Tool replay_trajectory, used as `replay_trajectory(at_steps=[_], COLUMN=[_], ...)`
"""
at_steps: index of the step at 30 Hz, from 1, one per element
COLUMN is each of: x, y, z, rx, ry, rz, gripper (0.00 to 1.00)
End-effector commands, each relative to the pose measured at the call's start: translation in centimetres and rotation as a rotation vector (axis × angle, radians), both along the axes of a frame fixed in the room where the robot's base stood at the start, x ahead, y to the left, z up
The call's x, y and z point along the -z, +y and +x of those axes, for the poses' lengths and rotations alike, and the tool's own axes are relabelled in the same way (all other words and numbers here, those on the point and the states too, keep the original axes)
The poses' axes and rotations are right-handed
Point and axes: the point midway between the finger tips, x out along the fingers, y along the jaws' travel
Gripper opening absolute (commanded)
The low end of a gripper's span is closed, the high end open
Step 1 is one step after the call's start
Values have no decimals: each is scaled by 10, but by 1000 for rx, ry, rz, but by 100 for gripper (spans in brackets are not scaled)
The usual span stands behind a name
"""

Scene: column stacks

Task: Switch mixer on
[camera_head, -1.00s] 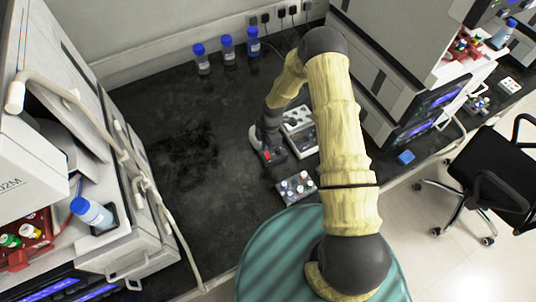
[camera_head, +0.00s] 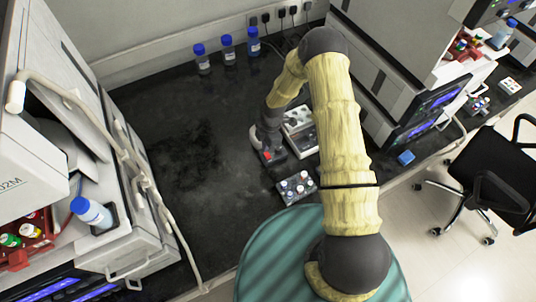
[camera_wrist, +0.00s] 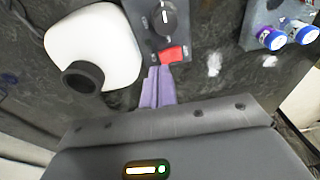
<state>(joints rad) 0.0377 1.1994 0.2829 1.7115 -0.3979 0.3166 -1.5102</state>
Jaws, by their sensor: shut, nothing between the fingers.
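The mixer has a dark grey control panel with a round black dial (camera_wrist: 165,18) and a red switch (camera_wrist: 172,54), both in the wrist view. Its white rounded body (camera_wrist: 110,45) with a black cup lies left of the panel. In the head view the red switch (camera_head: 267,156) shows on the mixer's dark base, just below my dark wrist, which hides part of the mixer. My gripper (camera_wrist: 160,70) is shut and empty. Its purple fingertips are right at the lower edge of the red switch; I cannot tell whether they touch it.
A tube rack (camera_head: 297,187) with several capped vials stands near the bench's front edge, below the mixer. A grey and white device (camera_head: 301,128) is right behind it. Blue-capped bottles (camera_head: 228,50) line the back wall. The dark bench (camera_head: 180,150) is clear to the left.

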Motion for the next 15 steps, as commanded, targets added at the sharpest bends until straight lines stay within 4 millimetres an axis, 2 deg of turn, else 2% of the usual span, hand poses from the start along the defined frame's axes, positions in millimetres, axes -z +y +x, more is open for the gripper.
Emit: replay_trajectory(at_steps=[15], x=[5], y=[0], z=[0], rx=[0], ry=[0], rz=[0], gripper=[0])
